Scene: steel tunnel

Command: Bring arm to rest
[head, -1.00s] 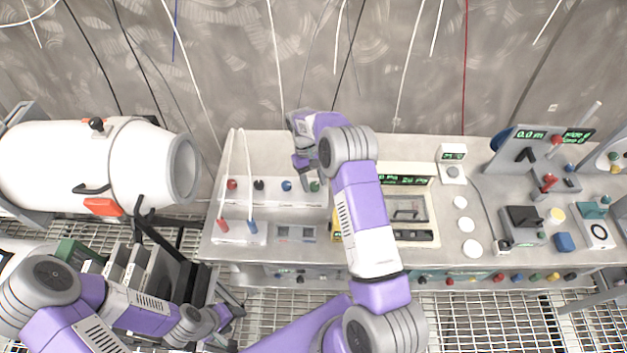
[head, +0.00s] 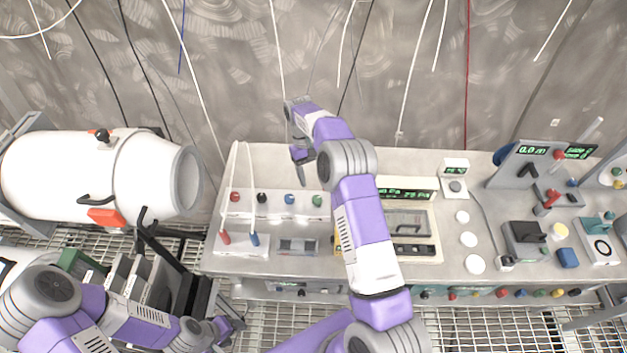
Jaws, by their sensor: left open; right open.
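My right arm reaches up over the steel bench (head: 262,157), and its gripper (head: 299,172) hangs above the back left part of the bench, apart from what I can see there. Its fingers point down and look empty. My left arm is folded low at the left, with its gripper (head: 228,330) near the bottom edge, in front of the bench's left end. The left gripper is small in view and partly hidden; nothing shows held in it.
A socket strip (head: 275,204) with coloured plugs lies below the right gripper. A panel with displays (head: 415,225) is partly behind my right arm. Switches and levers (head: 525,235) crowd the bench's right. Cables hang along the back wall.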

